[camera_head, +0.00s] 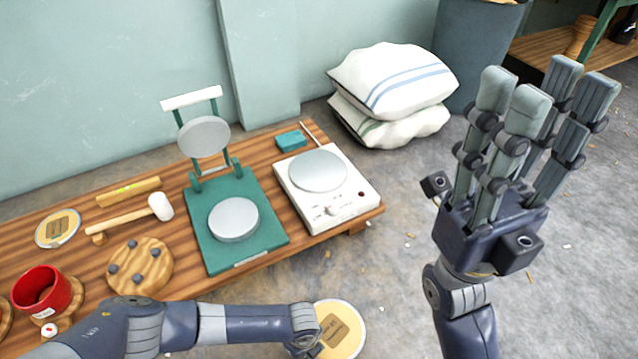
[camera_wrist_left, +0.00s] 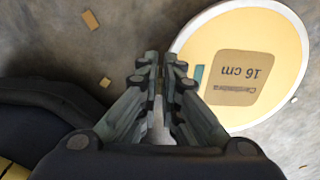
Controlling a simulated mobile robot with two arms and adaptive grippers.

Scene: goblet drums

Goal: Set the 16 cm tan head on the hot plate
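The 16 cm tan head (camera_head: 344,330) is a round, pale tan disc with a light rim and a brown label. It is over the floor, beyond the table's front edge, and its "16 cm" label reads in the left wrist view (camera_wrist_left: 270,105). My left gripper (camera_head: 305,342) is at the head's left edge; in the left wrist view its fingers (camera_wrist_left: 160,65) are closed together at the rim. The exact contact is partly hidden. The hot plate (camera_head: 318,172) is a white box with a bare grey round top, on the table. My right gripper (camera_head: 535,105) is open, empty, fingers up.
A green press (camera_head: 270,240) with grey discs stands left of the hot plate on the wooden table (camera_head: 85,270). A teal block (camera_head: 291,140) lies behind the hot plate. A mallet (camera_head: 130,215), red cup (camera_head: 42,290) and another tan head (camera_head: 58,228) are at left. Sacks (camera_head: 395,80) lie behind.

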